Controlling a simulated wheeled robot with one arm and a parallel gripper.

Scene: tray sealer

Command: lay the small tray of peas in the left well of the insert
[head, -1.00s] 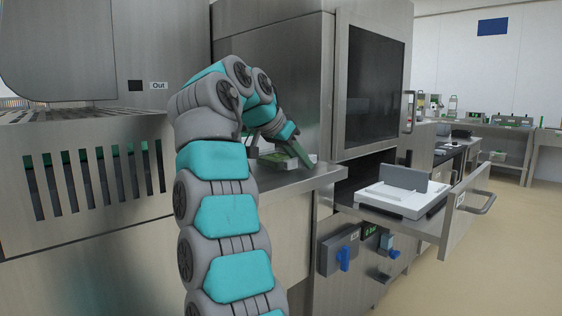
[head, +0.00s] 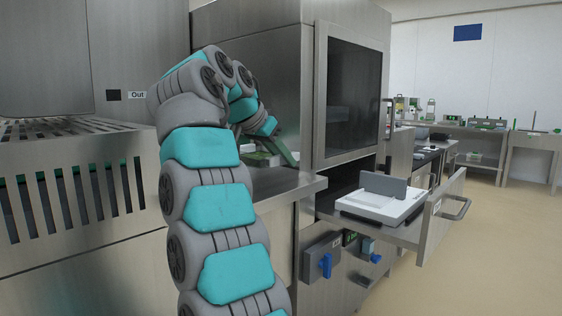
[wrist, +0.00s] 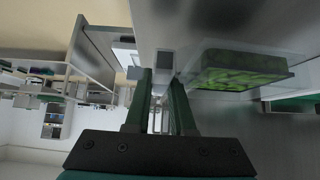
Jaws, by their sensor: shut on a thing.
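The small tray of peas (wrist: 243,68) is a shallow clear tray with a green filling, seen large at the right of the wrist view. In the head view, the tray (head: 262,159) is at the steel counter, partly hidden by my arm. My gripper (wrist: 161,78) is shut on the tray near its edge; the exact grip spot is unclear. In the head view, my gripper's green finger (head: 286,152) slants down beside the tray. The white insert (head: 375,207) sits in the pulled-out drawer, with a grey upright plate on it. Its wells cannot be made out.
The steel counter edge (head: 310,187) lies between my arm and the drawer. The drawer front (head: 440,215) with its handle stands out to the right. A dark-windowed machine door (head: 353,97) rises above the drawer. Open floor is at the right.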

